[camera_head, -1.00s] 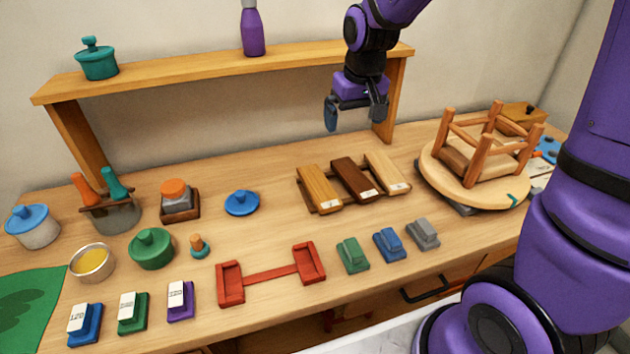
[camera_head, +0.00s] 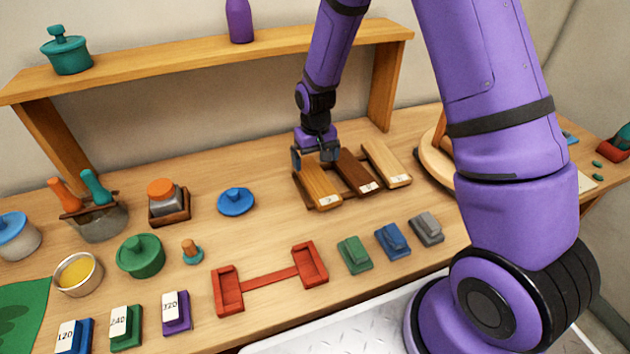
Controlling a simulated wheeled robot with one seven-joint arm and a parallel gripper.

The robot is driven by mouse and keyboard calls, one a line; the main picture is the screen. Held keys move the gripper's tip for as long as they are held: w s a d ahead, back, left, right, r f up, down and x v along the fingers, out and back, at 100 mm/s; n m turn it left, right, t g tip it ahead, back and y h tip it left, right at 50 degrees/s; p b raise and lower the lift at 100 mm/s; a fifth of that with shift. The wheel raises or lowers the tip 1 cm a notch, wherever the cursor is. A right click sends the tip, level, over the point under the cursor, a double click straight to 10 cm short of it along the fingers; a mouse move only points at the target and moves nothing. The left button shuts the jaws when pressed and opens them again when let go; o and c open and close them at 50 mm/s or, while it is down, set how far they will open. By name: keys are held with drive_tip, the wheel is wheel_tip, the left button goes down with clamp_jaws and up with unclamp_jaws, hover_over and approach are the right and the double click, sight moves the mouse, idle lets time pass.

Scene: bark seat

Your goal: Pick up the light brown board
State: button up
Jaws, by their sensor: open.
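Three boards lie side by side on a low rack on the workbench. The left one is honey brown (camera_head: 321,190), the middle one dark brown (camera_head: 356,178), and the right one pale tan (camera_head: 387,165). Each has a small white label at its near end. My gripper (camera_head: 315,158) is open and points down at the far end of the honey-brown board, with a finger on each side of it in the picture. I cannot tell whether the fingers touch the board. The gripper hides that board's far end and part of the dark one.
A shelf (camera_head: 200,58) with a teal pot (camera_head: 67,52) and a purple bottle (camera_head: 240,20) stands behind. A blue lid (camera_head: 236,201) lies left of the boards. A red holder (camera_head: 270,277) and several small blocks lie in front. My arm hides much of the round stool seat (camera_head: 434,160).

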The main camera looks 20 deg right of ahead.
sight(315, 179)
drive_tip(key=shift+f, duration=3.45)
drive_tip(key=c, duration=1)
drive_tip(key=shift+c, duration=0.2)
drive_tip(key=shift+r, duration=0.1)
